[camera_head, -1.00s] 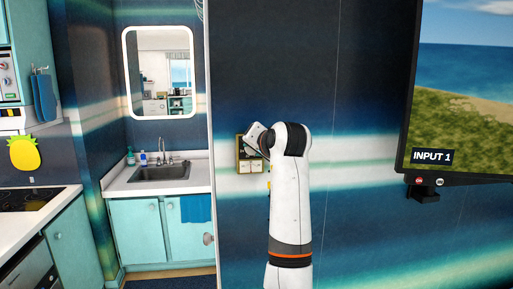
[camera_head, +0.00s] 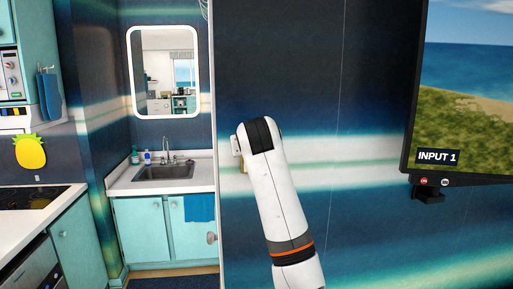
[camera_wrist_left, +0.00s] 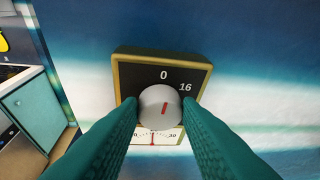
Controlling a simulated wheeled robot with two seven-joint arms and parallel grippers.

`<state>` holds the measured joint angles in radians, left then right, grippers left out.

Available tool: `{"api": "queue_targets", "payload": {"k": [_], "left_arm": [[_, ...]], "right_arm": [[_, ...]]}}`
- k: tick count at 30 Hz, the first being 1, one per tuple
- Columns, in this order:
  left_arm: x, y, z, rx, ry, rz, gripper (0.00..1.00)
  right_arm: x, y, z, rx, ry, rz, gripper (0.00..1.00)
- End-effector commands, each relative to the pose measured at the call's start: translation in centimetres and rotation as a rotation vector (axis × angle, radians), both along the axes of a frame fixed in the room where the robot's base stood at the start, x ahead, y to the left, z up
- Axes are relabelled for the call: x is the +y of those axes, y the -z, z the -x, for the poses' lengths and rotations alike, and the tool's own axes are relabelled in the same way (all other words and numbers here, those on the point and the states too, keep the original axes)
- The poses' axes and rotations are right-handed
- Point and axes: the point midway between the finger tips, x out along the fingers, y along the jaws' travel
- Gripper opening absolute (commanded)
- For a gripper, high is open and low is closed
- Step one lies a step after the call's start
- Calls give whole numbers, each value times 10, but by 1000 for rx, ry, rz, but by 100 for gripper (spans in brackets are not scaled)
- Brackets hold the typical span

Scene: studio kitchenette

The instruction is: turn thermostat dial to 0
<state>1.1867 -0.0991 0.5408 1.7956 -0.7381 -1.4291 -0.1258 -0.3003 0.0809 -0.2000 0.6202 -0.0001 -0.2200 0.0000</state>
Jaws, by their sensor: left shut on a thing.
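The thermostat (camera_wrist_left: 125,62) is a dark panel with a tan frame on the wall in the left wrist view. The number 16 is to the upper right. A white scale (camera_wrist_left: 150,138) shows partly below the dial. My left gripper (camera_wrist_left: 162,108) has its teal fingers on both sides of the dial and is shut on it. In the head view my white arm hides the gripper and nearly all of the thermostat. My right gripper is not in view.
A screen (camera_head: 465,90) hangs on the wall at the right. A sink counter (camera_head: 135,182) with a mirror (camera_head: 165,70) above it stands to the left, beyond the wall's edge. The wall between thermostat and screen is bare.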

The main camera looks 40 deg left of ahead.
Motion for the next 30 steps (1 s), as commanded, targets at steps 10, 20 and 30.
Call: {"api": "queue_targets", "payload": {"k": [10,20,30], "left_arm": [[0,6,0,-47,2,57,8],[0,6,0,-50,1,58,8],[0,3,0,-55,1,53,53]], "right_arm": [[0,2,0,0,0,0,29],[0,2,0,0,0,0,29],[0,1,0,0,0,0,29]]}}
